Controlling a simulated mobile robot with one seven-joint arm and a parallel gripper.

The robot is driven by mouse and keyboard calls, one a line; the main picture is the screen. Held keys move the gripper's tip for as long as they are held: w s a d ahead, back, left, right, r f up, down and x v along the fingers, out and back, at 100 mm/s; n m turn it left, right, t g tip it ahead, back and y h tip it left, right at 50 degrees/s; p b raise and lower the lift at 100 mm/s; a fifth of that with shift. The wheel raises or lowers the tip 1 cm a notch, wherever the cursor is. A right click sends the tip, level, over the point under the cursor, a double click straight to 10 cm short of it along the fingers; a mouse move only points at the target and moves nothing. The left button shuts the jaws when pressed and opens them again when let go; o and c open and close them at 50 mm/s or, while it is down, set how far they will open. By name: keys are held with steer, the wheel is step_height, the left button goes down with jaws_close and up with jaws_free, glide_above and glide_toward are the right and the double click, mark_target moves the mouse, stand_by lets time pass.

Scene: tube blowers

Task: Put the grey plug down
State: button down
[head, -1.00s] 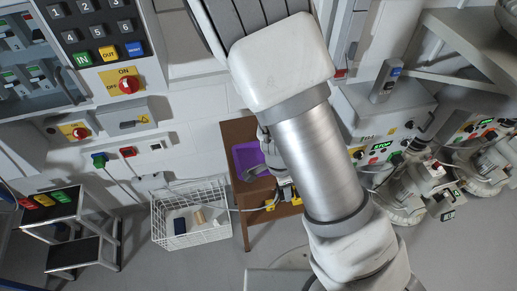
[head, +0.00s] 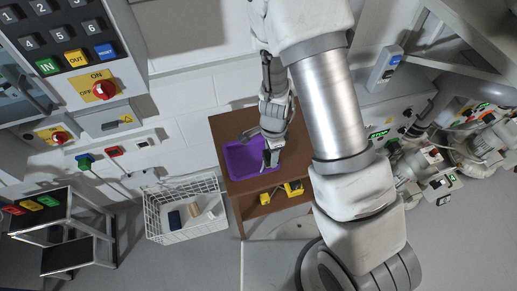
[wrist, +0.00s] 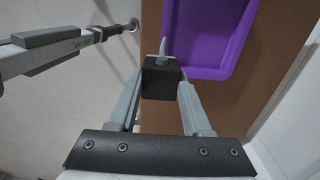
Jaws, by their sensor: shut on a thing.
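My gripper (wrist: 160,95) is shut on the grey plug (wrist: 160,80), a dark block with a pale curved piece at its far end. The plug is held between both fingers. In the wrist view the purple tray (wrist: 233,62) lies just beyond it, and the plug's tip overlaps the tray's near left corner. In the head view my gripper (head: 270,157) points down at the right part of the purple tray (head: 236,165). The plug cannot be made out clearly there. Its height above the tray cannot be told.
The tray stands on a brown table (head: 221,124), with yellow things (head: 291,189) on a lower shelf. A white wire basket (head: 154,214) stands left of it, and a step stool (head: 65,230) further left. White pump machines (head: 425,175) stand at the right. Bare brown top borders the tray.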

steer(key=w+a+f, duration=0.1)
steer(key=w, duration=0.1)
steer(key=w+a+f, duration=0.1)
steer(key=w+f, duration=0.1)
steer(key=w+f+p, duration=0.1)
steer(key=w, duration=0.2)
steer(key=shift+a+f, duration=0.2)
steer(key=shift+a, duration=0.2)
steer(key=shift+f, duration=2.05)
steer(key=shift+c, duration=1.7)
jaws_free()
steer(key=shift+r, duration=0.1)
